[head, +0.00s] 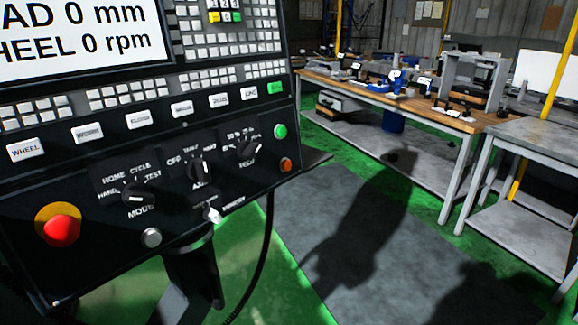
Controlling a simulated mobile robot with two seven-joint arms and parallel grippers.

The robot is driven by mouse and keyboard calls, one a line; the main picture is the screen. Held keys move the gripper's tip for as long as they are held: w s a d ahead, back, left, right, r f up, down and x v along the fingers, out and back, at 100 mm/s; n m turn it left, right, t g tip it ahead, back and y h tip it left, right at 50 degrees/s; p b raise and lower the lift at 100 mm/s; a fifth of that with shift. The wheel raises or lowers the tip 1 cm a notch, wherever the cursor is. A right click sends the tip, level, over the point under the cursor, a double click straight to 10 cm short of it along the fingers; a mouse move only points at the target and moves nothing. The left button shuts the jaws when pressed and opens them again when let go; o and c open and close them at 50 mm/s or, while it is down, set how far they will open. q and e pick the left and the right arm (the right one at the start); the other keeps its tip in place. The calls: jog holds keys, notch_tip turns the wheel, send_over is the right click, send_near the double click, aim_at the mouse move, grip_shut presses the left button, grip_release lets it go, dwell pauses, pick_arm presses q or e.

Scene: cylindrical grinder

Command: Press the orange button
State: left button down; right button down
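The orange button (286,164) is a small round button near the right edge of the lower black control panel (100,233). A green round button (280,131) sits just above it. A large red mushroom button on a yellow-orange base (60,226) is at the panel's lower left. Neither of my grippers shows in the head view. Nothing covers the orange button.
A screen (80,35) and white keys are above. A post (193,280) supports the panel. Workbenches (420,104) stand at right. Grey floor matting (350,225) lies clear between.

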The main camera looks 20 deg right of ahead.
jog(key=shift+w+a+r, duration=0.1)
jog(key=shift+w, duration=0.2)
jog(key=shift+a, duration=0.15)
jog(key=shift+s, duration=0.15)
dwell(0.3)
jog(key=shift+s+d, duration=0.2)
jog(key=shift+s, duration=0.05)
